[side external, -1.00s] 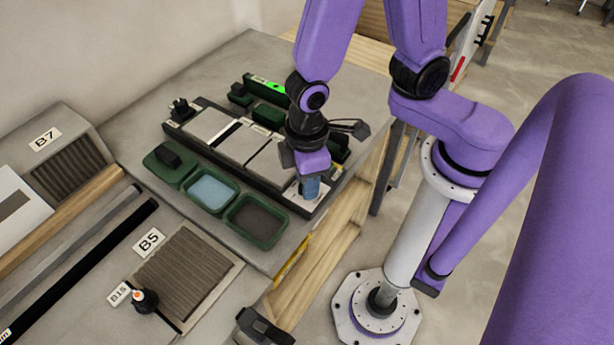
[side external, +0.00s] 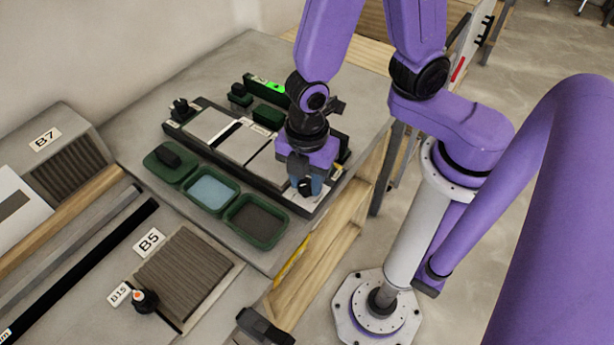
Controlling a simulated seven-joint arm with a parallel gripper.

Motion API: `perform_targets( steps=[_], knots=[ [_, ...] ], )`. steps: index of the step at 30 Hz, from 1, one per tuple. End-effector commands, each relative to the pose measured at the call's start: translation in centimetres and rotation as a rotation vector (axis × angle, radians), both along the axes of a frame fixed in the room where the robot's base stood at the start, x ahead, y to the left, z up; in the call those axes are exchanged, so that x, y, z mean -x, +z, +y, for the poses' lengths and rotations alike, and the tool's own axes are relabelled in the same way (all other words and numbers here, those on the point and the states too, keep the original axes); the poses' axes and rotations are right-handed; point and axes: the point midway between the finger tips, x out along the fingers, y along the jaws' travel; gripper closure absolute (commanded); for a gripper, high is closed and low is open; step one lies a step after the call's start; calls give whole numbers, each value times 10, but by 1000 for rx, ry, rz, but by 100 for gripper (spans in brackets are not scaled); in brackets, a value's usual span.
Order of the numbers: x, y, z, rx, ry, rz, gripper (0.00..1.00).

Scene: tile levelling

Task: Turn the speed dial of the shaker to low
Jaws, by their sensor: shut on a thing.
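My gripper (side external: 306,185) points down at the near right end of a long dark-edged unit (side external: 262,180) with grey plates on top, which I take to be the shaker. Its blue-grey fingers are shut on a small dark knob (side external: 305,188), apparently the speed dial, at the unit's pale end. The fingers and wrist cover most of the knob. Its pointer and any speed marks cannot be read.
Green trays, one with blue contents (side external: 212,190) and one dark inside (side external: 256,220), lie along the unit's near side. A green-lit level (side external: 265,84) lies behind. The table's edge is close to the right of my gripper.

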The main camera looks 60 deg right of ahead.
Motion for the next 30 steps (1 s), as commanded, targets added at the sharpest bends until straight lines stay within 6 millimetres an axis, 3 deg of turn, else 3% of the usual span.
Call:
perform_targets(
  steps=[23, 24, 25, 26, 30],
  knots=[
    [-1, 1, 3, -8, 105, -5, 98],
    [-1, 1, 3, -8, 105, -5, 57],
    [-1, 1, 3, -8, 105, -5, 48],
    [-1, 1, 3, -8, 105, -5, 42],
    [0, 1, 2, -5, 103, -2, 42]
  ],
)
